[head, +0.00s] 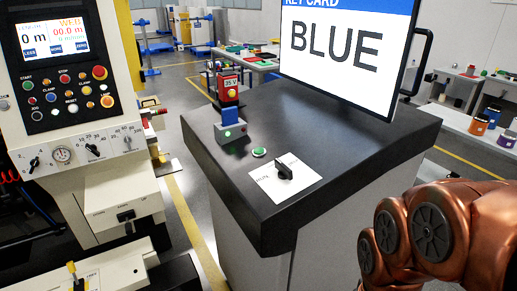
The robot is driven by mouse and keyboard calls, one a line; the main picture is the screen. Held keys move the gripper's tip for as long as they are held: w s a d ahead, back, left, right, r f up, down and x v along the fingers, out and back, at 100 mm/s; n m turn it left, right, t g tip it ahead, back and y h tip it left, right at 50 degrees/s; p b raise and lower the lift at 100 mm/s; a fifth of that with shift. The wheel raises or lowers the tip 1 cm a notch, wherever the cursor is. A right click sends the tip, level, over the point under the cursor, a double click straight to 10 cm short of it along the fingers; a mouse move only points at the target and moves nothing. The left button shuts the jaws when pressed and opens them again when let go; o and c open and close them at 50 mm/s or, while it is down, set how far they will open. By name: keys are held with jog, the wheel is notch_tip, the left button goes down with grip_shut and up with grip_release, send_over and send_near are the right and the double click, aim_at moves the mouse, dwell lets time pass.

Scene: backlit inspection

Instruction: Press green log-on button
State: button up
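A small round green button (259,152) with a pale rim sits on the dark top of the console (330,125). It lies between a grey box with a blue block standing in it (230,125) and a white plate with a black rotary knob (284,172). A green light shows on the front of the grey box. A screen (345,50) on the console reads "KEY CARD" and "BLUE". My copper-coloured arm is at the lower right, apart from the button. My gripper is not in view.
A machine panel (60,75) with several coloured buttons, including a green one, stands at the left. A red device marked "35 V" (229,86) is behind the grey box. The air above the green button looks clear.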

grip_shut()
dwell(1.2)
